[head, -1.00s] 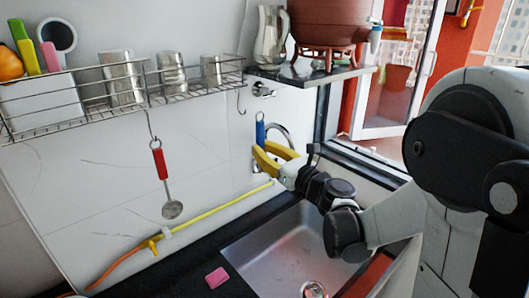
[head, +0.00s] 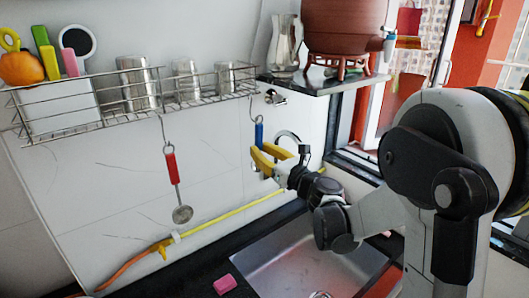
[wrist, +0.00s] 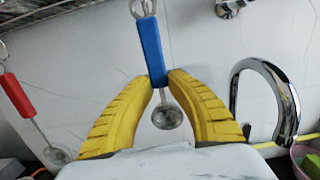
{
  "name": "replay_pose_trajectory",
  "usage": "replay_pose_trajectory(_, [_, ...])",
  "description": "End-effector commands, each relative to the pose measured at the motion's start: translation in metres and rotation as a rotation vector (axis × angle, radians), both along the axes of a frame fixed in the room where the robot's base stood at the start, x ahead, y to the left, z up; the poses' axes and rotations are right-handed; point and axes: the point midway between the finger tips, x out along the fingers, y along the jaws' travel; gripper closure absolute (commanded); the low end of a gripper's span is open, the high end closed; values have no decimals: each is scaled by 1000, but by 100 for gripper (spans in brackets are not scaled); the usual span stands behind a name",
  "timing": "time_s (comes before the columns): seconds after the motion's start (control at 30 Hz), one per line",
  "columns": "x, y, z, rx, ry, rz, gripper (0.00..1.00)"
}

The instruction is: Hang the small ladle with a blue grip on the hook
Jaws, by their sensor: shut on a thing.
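The small ladle with a blue grip (head: 259,135) hangs upright from my gripper's hold, its ring at the top. My gripper (head: 259,160) has its yellow fingers shut on the ladle near the lower end of the blue grip. In the wrist view the fingertips (wrist: 160,80) pinch it just below the blue grip (wrist: 151,50), with the bowl (wrist: 167,116) between the fingers. The hook (head: 252,103) hangs from the right end of the wire rack. Its lower end overlaps the ladle's ring; I cannot tell whether the ring is around it.
A ladle with a red grip (head: 172,168) hangs on another hook to the left. The wire rack (head: 120,108) holds metal cups. A chrome tap (wrist: 268,85) stands close to the right of my gripper. The sink (head: 310,258) is below, and a shelf (head: 335,80) with a clay pot is above right.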

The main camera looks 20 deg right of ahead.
Motion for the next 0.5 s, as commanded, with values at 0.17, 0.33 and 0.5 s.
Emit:
replay_pose_trajectory(0.17, [11,5,-5,1,0,1,100])
replay_pose_trajectory(0.33, [17,8,-12,0,0,2,100])
replay_pose_trajectory(0.5, [19,8,-17,0,0,1,100])
